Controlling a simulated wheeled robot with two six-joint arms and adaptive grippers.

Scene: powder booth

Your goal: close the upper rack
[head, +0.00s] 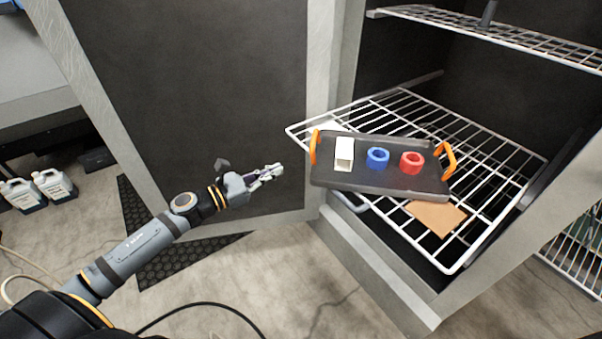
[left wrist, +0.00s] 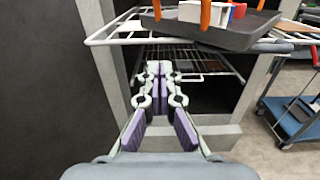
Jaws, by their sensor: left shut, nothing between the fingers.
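In the head view a white wire rack (head: 461,249) sticks out of the open oven-like cabinet at middle height. Another wire rack (head: 500,36) sits higher, inside the cabinet. My left gripper (head: 272,173) is shut and empty, left of the pulled-out rack and apart from it. In the left wrist view its fingers (left wrist: 159,68) point toward the cabinet, with the pulled-out rack's edge (left wrist: 110,41) above them. My right gripper is not in view.
The cabinet door (head: 210,90) stands wide open at left, behind my left arm. White jugs (head: 53,186) stand on the floor at far left. A blue cart (left wrist: 290,121) stands at right in the wrist view.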

